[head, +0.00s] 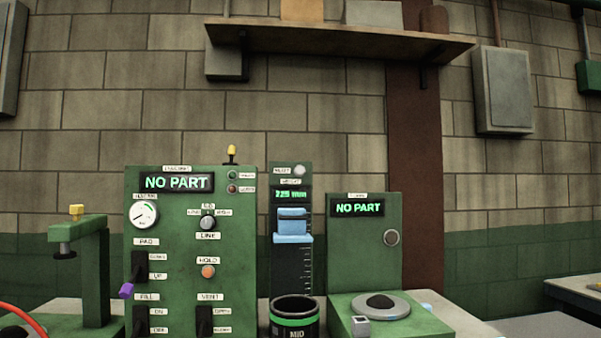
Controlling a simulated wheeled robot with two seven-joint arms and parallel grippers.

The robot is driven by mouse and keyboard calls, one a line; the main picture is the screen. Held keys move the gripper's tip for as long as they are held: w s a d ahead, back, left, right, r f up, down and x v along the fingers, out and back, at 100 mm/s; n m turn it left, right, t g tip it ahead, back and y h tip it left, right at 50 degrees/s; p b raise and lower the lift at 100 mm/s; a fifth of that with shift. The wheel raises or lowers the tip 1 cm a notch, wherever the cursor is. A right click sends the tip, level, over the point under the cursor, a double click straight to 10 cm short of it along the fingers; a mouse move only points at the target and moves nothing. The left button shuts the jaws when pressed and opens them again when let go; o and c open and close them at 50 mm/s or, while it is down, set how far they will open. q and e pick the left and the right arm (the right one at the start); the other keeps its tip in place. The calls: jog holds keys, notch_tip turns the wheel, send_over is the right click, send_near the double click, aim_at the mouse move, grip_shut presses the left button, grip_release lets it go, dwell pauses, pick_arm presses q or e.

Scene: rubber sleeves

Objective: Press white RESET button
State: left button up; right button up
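A small round white button (299,170) sits at the top of the narrow dark gauge column (291,255), beside a small label that looks like RESET but is too small to read surely. Below it a green display reads about 225 mm. A light blue slide (292,222) sits on the column's scale. Nothing touches the white button. Neither of my grippers is in view.
A large green panel (235,270) with a dial and switches stands left of the column, beside a green press arm (85,228). A smaller green panel (385,262) stands right. A black cup (294,312) marked MID stands in front of the column.

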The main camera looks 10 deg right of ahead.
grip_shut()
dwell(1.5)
